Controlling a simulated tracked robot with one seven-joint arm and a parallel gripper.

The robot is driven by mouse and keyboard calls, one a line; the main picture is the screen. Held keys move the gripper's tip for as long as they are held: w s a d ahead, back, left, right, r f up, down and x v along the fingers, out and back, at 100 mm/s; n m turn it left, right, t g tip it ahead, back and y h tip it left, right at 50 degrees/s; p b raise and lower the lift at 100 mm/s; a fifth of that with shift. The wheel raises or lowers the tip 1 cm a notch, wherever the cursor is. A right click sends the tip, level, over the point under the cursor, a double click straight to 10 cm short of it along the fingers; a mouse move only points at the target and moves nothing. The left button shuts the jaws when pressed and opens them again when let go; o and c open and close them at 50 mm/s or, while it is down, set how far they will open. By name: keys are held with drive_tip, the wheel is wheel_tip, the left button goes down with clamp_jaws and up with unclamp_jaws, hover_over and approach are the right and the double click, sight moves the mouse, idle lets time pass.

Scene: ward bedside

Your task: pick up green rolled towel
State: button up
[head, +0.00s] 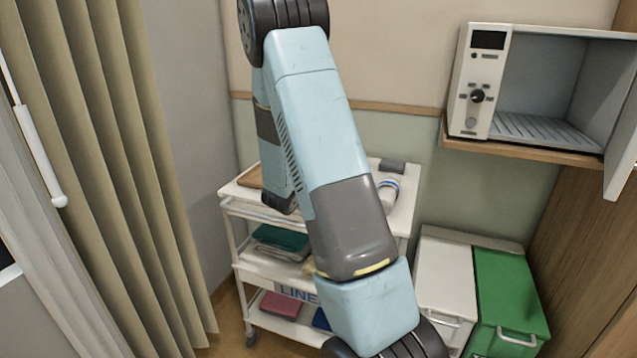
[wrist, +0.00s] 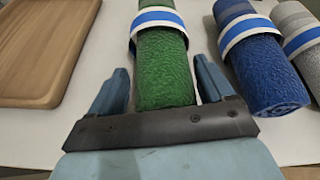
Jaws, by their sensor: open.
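The green rolled towel (wrist: 163,72) lies on the white top of the trolley in the wrist view. A white and blue band wraps around it. My gripper (wrist: 163,88) is open, with one finger on each side of the near end of the green roll. Small gaps seem to show between the fingers and the towel; I cannot tell whether either touches. In the head view my arm hides the gripper and the green towel.
A blue rolled towel (wrist: 262,72) lies close right of my gripper, with a grey rolled towel (wrist: 303,40) beyond it. A wooden tray (wrist: 40,50) is at the left. The trolley (head: 403,205) stands by the wall.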

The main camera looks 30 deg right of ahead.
drive_tip(key=c, duration=0.8)
drive_tip(key=shift+o, duration=0.2)
drive_tip(key=shift+r, duration=0.15)
